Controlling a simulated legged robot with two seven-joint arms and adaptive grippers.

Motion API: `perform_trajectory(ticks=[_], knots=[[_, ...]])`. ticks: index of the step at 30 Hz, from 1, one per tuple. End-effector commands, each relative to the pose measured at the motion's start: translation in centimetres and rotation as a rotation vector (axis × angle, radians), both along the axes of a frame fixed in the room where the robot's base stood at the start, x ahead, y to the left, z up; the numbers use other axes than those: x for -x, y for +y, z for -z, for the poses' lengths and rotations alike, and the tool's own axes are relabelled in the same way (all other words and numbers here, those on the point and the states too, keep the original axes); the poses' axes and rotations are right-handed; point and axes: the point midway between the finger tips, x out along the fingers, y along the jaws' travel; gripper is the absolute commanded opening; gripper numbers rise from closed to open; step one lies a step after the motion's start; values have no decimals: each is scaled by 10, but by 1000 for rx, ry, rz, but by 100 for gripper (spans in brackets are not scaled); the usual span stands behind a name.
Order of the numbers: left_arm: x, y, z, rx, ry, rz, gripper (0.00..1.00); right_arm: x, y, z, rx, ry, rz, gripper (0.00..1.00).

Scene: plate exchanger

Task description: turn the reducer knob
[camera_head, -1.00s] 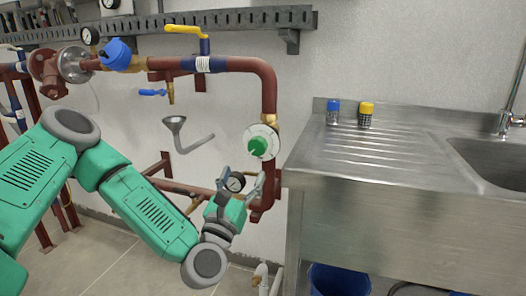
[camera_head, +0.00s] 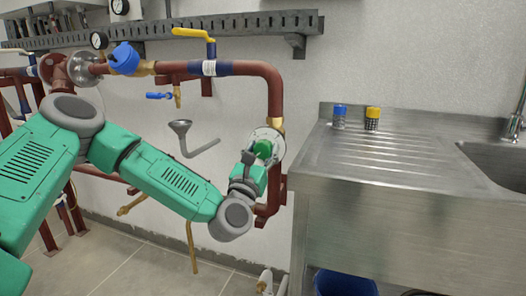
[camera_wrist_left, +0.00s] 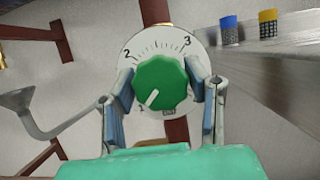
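The reducer knob (camera_head: 263,149) is green and sits on a round white dial (camera_head: 275,138) on the red pipe. In the left wrist view the knob (camera_wrist_left: 161,84) is in the middle, and its white pointer line aims lower left, near the 1. The dial (camera_wrist_left: 157,47) shows 2 and 3 above it. My left gripper (camera_head: 258,155) is at the knob. In the wrist view its fingers (camera_wrist_left: 163,92) are apart, one on each side of the knob. I cannot tell whether they touch it. My right gripper is in neither view.
Red pipe (camera_head: 272,95) runs above and below the dial. A grey funnel (camera_head: 181,127) with a bent tube is left of it. A steel sink counter (camera_head: 400,165) stands close on the right, with a blue-topped and a yellow-topped shaker (camera_head: 372,119).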

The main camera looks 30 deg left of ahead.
Motion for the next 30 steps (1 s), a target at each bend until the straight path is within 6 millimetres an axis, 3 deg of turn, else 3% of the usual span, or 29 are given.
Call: perform_trajectory(ticks=[1, 2, 14, 30], knots=[[0, 0, 0, 0, 0, 0, 20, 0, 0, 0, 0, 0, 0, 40], [0, 0, 0, 0, 0, 0, 12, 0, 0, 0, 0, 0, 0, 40], [1, 1, 0, -49, 12, 0, 12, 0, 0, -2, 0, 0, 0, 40], [1, 0, -1, -467, 114, 1, 12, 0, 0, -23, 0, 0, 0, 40]])
